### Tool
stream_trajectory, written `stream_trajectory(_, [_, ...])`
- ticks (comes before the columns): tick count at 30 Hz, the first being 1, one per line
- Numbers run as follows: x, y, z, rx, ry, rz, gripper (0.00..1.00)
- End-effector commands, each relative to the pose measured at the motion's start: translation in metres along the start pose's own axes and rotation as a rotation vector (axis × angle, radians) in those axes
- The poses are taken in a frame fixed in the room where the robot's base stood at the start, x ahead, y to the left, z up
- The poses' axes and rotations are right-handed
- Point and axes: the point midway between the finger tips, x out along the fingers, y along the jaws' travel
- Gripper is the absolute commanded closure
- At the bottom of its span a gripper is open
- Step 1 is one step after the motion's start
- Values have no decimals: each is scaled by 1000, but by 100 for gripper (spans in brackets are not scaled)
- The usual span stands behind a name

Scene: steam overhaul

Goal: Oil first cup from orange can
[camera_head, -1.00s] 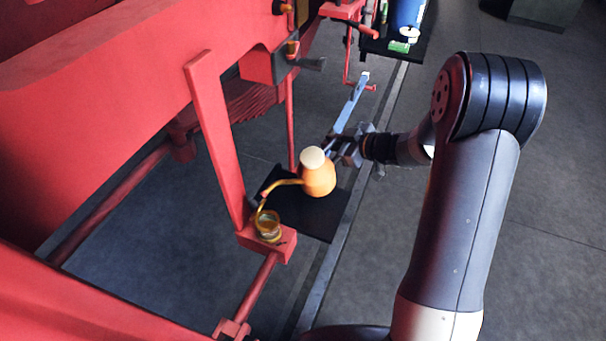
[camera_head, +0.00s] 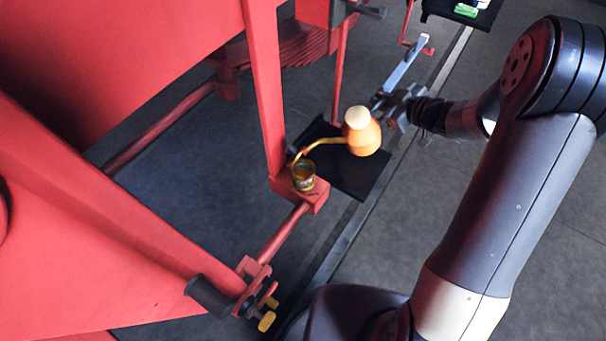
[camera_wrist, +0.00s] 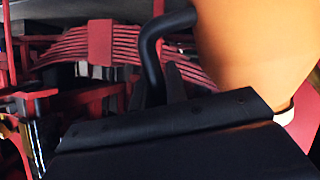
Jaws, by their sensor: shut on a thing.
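The orange oil can (camera_head: 361,137) has a cream top and a long curved spout reaching left. My gripper (camera_head: 388,104) is shut on the can's far right side, where a dark handle (camera_wrist: 152,50) shows in the wrist view. The orange body (camera_wrist: 255,45) fills the right of that view. The spout ends just above a small brass cup (camera_head: 304,177) on a red block. The spout tip appears over the cup's mouth; I cannot tell whether it touches the rim. Inside the cup is hard to make out.
A red upright bar (camera_head: 264,85) stands just left of the cup. A red rod (camera_head: 280,235) runs from the block to a bracket with brass knobs (camera_head: 267,320). A dark mat (camera_head: 355,182) lies below the can.

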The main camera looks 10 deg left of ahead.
Motion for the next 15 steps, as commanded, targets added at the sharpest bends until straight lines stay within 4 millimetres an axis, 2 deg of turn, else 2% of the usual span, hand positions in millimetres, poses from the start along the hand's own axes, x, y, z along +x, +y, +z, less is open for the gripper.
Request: stream_trajectory(15, [1,2,-4,-57,-11,25,100])
